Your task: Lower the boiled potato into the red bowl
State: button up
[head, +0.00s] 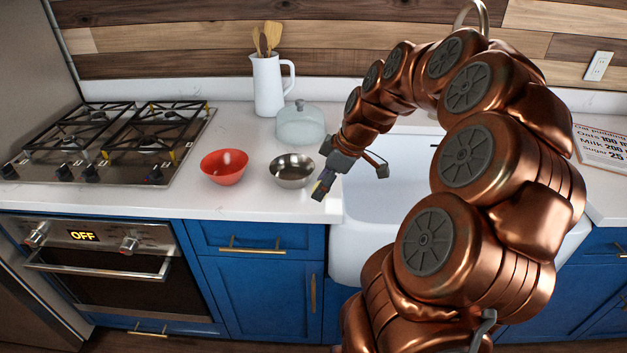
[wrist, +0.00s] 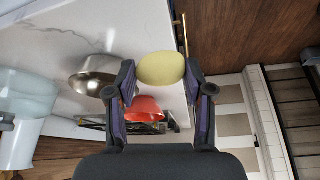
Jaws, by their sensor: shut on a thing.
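The boiled potato (wrist: 161,69) is pale yellow and sits between the two fingertips of my gripper (wrist: 160,78) in the wrist view. My gripper is shut on it. The red bowl (head: 224,167) stands on the counter left of the steel bowl, apart from my gripper. It also shows in the wrist view (wrist: 146,109), partly hidden by a finger. No contents are visible in it.
A steel bowl (head: 292,171) stands between the red bowl and my gripper. Behind are a glass dome (head: 300,126) and a white jug (head: 269,88) with wooden utensils. A gas hob (head: 110,140) is at the left, a white sink (head: 390,215) at the right. Bare counter lies before the bowls.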

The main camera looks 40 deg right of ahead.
jog(key=shift+s+a, duration=0.2)
jog(key=shift+s, duration=0.6)
jog(key=shift+w+a+r, duration=0.2)
jog(key=shift+w+r, duration=0.2)
jog(key=w+a+r, duration=0.1)
jog(key=w+a, duration=0.2)
jog(key=w, duration=0.5)
jog(key=w+a+r, duration=0.1)
jog(key=w+a, duration=0.3)
jog(key=w, duration=0.5)
jog(key=w+a+r, duration=0.2)
jog(key=w+a, duration=0.2)
jog(key=w, duration=0.5)
jog(key=shift+p, duration=0.45)
jog(key=shift+f, duration=0.15)
jog(key=shift+f+b, duration=1.4)
jog(key=shift+f, duration=0.55)
jog(key=shift+f+b, duration=1.05)
jog(key=shift+f, duration=0.8)
